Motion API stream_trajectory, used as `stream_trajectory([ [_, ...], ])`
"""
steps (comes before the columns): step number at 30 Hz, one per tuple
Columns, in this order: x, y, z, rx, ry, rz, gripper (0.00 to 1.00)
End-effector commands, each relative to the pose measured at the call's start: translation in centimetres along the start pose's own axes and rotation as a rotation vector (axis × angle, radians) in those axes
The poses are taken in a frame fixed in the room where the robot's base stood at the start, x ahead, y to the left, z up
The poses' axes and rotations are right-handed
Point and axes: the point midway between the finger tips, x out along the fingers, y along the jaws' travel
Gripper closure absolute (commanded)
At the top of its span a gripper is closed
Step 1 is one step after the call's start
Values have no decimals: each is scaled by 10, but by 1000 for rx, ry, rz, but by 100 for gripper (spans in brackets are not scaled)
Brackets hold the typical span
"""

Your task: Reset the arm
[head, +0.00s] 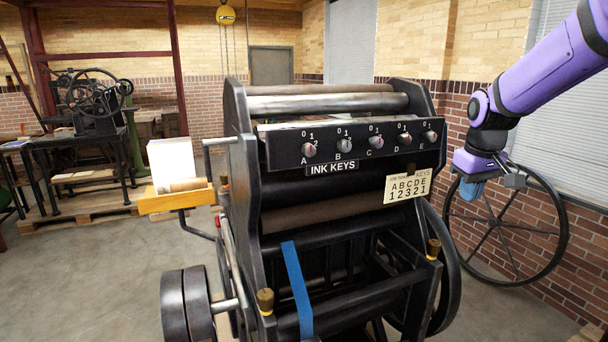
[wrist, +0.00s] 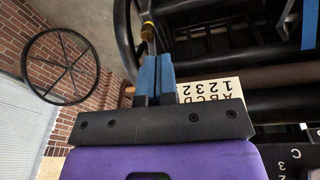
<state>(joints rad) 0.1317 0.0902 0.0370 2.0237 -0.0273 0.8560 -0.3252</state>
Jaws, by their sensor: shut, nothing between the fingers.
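My gripper (head: 472,190) hangs at the right of the press in the head view, at the end of my purple arm. Its blue fingers are together with nothing between them; they also show shut in the wrist view (wrist: 155,62). The black press (head: 345,215) stands in the middle, left of my gripper. Its ink key panel (head: 330,168) carries several knobs labelled A to E. The gripper is apart from these knobs. Their exact settings are too small to tell.
A card (head: 408,185) on the press shows letters over numbers; it appears upside down in the wrist view (wrist: 212,91). A large spoked wheel (head: 508,228) stands behind my gripper by the brick wall. A wooden tray (head: 176,199) juts out left.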

Motion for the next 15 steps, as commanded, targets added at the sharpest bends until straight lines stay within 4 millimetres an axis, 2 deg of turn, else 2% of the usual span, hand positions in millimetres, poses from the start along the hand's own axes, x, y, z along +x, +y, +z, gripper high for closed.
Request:
stream_trajectory([
  [1,-14,-7,11,9,16,5,100],
  [6,-48,-27,47,49,62,16,100],
  [15,-91,-62,118,120,143,25,100],
])
